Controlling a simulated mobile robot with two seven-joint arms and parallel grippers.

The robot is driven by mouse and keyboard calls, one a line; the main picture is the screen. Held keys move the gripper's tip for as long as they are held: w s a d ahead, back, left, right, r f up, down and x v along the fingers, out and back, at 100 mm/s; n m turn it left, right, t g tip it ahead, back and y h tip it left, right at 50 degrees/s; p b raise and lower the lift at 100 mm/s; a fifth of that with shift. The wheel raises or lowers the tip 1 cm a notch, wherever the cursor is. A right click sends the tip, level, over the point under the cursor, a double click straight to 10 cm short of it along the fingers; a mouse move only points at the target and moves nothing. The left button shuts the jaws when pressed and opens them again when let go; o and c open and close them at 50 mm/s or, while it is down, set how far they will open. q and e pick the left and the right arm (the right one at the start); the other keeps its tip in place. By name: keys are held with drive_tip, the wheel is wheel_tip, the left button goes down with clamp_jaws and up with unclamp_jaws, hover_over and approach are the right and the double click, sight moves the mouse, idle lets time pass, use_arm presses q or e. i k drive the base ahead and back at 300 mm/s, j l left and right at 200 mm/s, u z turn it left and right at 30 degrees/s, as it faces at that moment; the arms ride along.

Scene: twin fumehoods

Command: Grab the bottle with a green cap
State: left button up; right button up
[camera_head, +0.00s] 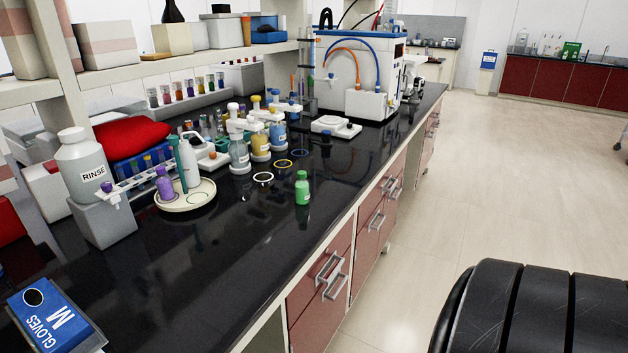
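A small green bottle with a green cap (302,188) stands upright on the black bench top (240,245), near its front edge. Clear bench surface lies around it. Neither of my grippers is in view, so I cannot see whether they are open or shut.
A round cream tray (187,203) holding a purple bottle (164,184) stands left of the green bottle. Several dispenser bottles (239,155) stand behind it. A RINSE bottle (82,170) and glove box (48,318) are at left. A black padded shape (540,310) fills the lower right; open floor lies beyond.

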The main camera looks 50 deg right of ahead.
sight(301, 187)
drive_tip(key=z, duration=1.6)
drive_tip(key=i+l+u, duration=0.1)
drive_tip(key=i+l, duration=0.85)
drive_tip(key=l, duration=0.25)
drive_tip(key=j+u, duration=0.05)
